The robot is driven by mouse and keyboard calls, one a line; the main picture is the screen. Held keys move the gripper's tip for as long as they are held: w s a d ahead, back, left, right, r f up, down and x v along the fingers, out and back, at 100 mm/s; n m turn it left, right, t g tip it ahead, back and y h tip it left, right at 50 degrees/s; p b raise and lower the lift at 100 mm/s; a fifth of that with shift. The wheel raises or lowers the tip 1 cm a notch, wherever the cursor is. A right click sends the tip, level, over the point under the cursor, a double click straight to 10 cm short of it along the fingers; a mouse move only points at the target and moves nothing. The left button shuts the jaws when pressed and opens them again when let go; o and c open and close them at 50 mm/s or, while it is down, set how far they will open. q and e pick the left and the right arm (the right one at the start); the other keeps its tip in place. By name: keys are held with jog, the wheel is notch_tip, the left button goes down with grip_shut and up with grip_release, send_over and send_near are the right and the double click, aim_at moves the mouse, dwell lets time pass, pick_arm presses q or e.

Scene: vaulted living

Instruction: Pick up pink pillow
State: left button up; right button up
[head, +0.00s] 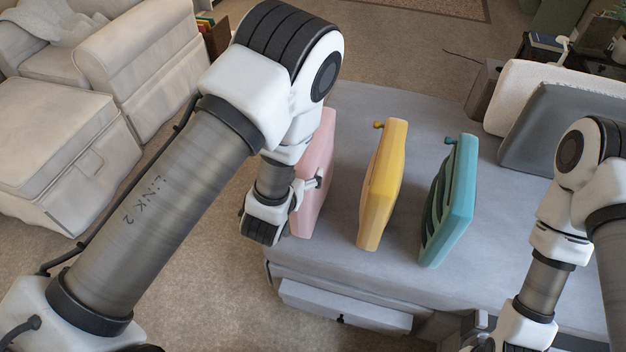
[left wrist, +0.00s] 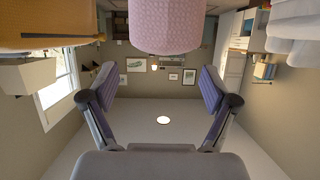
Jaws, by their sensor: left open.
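The pink pillow (head: 319,155) stands on edge at the left end of the grey sofa, partly hidden behind my left arm. My left gripper (head: 310,184) is beside the pillow's left side in the head view, its fingers mostly hidden or small there. In the left wrist view the left gripper (left wrist: 156,85) is open with nothing between its fingers. A pink textured surface, seemingly the pillow (left wrist: 166,22), shows at the top centre there, beyond the fingertips. My right arm is at the right of the head view; its gripper (head: 474,325) shows only in part at the bottom.
A beige armchair (head: 140,55) stands left, with open carpet between.

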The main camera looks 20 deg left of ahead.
aim_at(313, 174)
pick_arm(q)
jog(key=b+x, duration=0.1)
jog(key=x, duration=0.1)
jog(key=b+x, duration=0.1)
jog(key=x, duration=0.2)
jog(key=shift+w+a+f+b, duration=0.15)
jog(key=shift+w+f+b, duration=0.05)
jog(key=shift+f+b, duration=0.25)
jog(key=shift+w, duration=0.2)
jog(key=shift+r, duration=0.1)
jog(key=shift+c, duration=0.3)
jog(key=shift+s, duration=0.1)
grip_shut()
jog(key=shift+r, duration=0.15)
